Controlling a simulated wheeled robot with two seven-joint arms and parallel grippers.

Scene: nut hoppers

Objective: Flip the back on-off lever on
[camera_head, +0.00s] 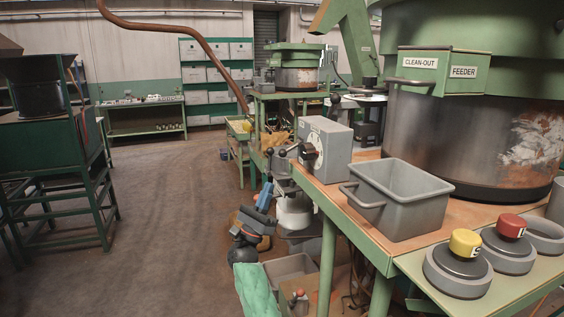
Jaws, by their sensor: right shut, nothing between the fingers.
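A grey control box (328,158) with a round pale dial stands at the table's left edge. A small dark lever part (309,151) sticks out from its left face; I cannot tell which way it is set. A black ball knob (335,98) shows above the box; I cannot tell what it is attached to. My left gripper is not in view.
A grey bin (401,221) sits on the near table beside the large hopper (430,142). Yellow (465,242) and red (511,225) push buttons are at lower right. Another hopper (296,77) stands behind. The floor at left is clear up to a green stand (62,140).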

